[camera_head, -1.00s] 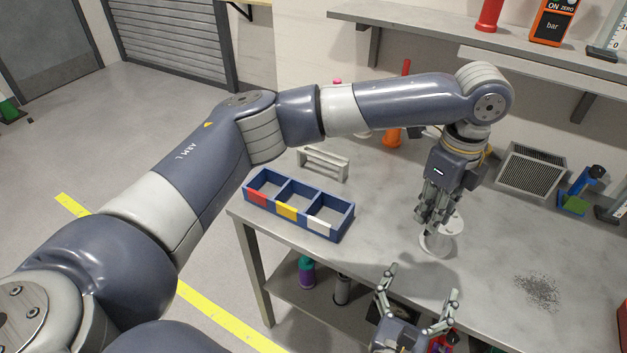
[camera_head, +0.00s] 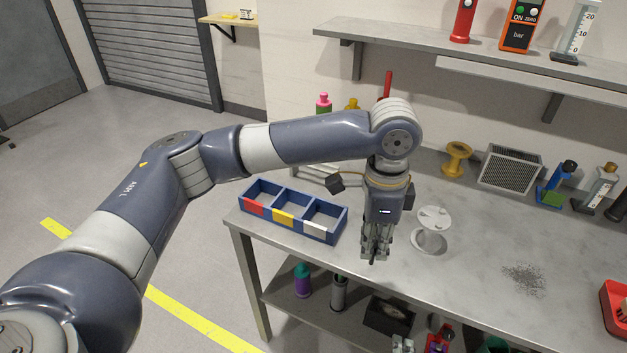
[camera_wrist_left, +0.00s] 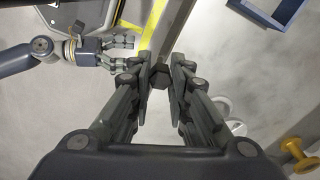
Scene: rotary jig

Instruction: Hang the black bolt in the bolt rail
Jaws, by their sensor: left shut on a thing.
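My left gripper (camera_head: 374,256) is shut on a dark thing, likely the black bolt; in the left wrist view a dark hexagonal head (camera_wrist_left: 159,75) shows between its fingertips. It is held above the table, between the compartment tray and the white round stand. The grey bolt rail (camera_head: 318,172) stands at the back of the table, behind the tray, partly hidden by my left arm.
The blue tray (camera_head: 262,214) has red, yellow and white front labels. The white rotary stand (camera_head: 431,232) is right of my left gripper. A yellow spool (camera_head: 457,157) and a mesh box (camera_head: 510,170) stand farther back. Dark filings (camera_head: 524,279) lie on the right.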

